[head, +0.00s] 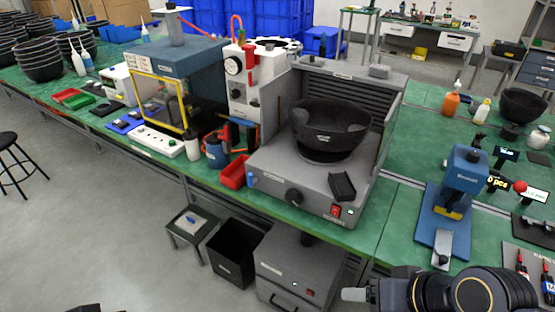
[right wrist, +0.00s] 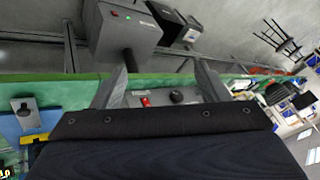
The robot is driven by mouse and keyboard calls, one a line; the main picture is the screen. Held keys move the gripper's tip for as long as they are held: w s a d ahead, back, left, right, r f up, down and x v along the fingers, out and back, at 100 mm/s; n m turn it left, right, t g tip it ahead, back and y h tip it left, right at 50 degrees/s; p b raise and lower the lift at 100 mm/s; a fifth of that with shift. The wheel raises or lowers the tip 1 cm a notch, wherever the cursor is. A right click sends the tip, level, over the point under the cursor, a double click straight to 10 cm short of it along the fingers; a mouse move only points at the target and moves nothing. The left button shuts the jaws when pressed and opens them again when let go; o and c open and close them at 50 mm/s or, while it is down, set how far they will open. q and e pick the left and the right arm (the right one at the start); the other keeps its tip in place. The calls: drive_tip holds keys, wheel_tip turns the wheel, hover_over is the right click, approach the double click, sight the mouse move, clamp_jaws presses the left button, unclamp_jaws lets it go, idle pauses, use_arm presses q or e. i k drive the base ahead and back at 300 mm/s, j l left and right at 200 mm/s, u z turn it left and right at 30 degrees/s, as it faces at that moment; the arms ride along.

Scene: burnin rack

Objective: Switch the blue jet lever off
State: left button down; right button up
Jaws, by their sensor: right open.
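A small blue lever (head: 251,180) stands upright at the left front corner of a grey bench machine (head: 290,190); I take it as the blue jet lever. My right gripper (head: 355,294) is low at the front right, apart from the lever. In the right wrist view its two grey fingers (right wrist: 160,82) are spread and empty, with the red switch (right wrist: 145,101) and knob (right wrist: 177,97) visible beyond. My left gripper is not clearly visible.
A red bin (head: 233,173) and a blue-grey jug (head: 215,152) stand left of the machine. A blue press (head: 462,185) stands to the right. Below the bench are a black bin (head: 232,252) and a grey box (head: 300,265).

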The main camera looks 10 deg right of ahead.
sight(251, 182)
drive_tip(key=i+u, duration=0.7)
drive_tip(key=u, duration=0.25)
